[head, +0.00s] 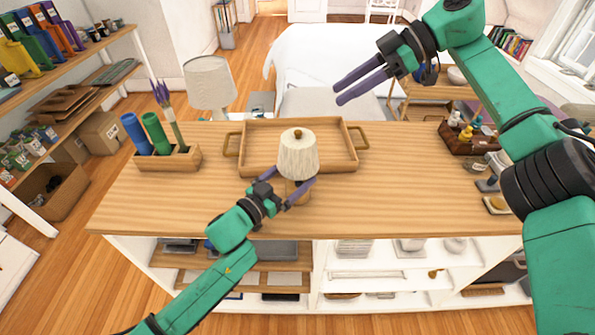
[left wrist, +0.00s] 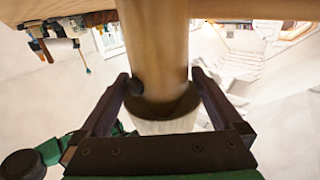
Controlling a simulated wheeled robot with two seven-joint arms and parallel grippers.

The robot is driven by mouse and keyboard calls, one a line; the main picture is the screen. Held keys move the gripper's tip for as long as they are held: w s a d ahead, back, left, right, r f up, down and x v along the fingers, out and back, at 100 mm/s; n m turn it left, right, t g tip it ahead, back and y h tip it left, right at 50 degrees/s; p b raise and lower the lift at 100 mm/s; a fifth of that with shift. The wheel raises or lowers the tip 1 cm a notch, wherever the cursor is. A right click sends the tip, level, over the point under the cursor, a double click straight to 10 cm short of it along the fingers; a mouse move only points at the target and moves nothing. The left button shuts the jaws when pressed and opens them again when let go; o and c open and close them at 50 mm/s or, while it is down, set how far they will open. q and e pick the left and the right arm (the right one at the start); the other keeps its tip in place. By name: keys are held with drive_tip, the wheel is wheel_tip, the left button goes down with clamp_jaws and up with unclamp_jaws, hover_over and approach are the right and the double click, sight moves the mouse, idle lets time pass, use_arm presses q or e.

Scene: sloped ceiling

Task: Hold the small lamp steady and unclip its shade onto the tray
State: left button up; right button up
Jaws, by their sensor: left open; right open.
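The small lamp stands upright on the wooden counter, in front of the tray (head: 243,157). Its cream pleated shade (head: 298,160) with a brown knob sits on top. My left gripper (head: 286,188) is open at the lamp's base, just below the shade, with a finger on each side. In the left wrist view the wooden lamp body (left wrist: 162,45) stands between the open fingers (left wrist: 165,85); whether they touch it is unclear. My right gripper (head: 344,94) is open and empty, raised above the back of the counter, right of the lamp. The tray is empty where visible.
A wooden holder (head: 167,160) with blue and green cylinders stands left of the tray. A basket of bottles (head: 467,136) and small items are at the counter's right. A larger lamp (head: 209,83) stands behind. The counter right of the small lamp is clear.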

use_arm(q)
drive_tip(key=shift+x, duration=1.05)
